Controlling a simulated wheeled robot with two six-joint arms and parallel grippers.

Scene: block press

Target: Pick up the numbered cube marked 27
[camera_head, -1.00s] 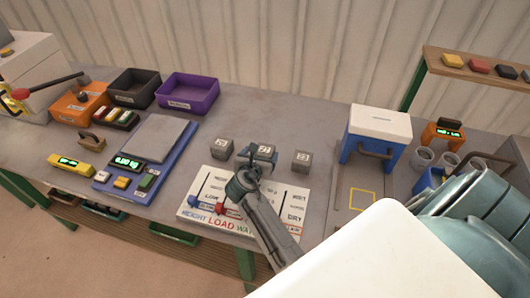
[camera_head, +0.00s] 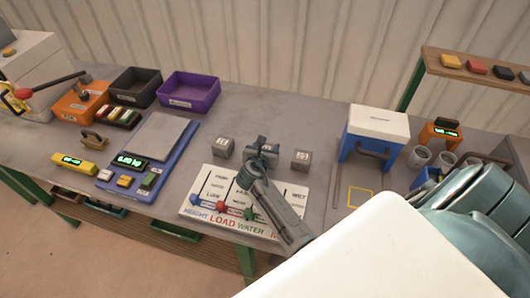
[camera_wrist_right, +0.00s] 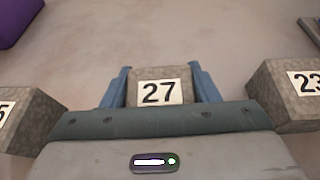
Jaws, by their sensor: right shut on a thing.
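The grey cube marked 27 (camera_wrist_right: 158,92) is between the two blue fingers of my right gripper (camera_wrist_right: 160,88) in the right wrist view, its white label facing the camera. The gripper is shut on it. In the head view my right gripper (camera_head: 258,153) is over the middle of the row of cubes and hides most of this cube. One grey cube (camera_head: 223,147) stands to the left and another (camera_head: 301,159) to the right; in the right wrist view the right one (camera_wrist_right: 290,92) shows a label that reads about 23. My left gripper is not in view.
A white board with sliders (camera_head: 205,205) lies in front of the cubes. A blue scale (camera_head: 168,165) is to the left, with a black bin (camera_head: 135,88) and a purple bin (camera_head: 188,90) behind. A white-and-blue press (camera_head: 376,135) stands to the right.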

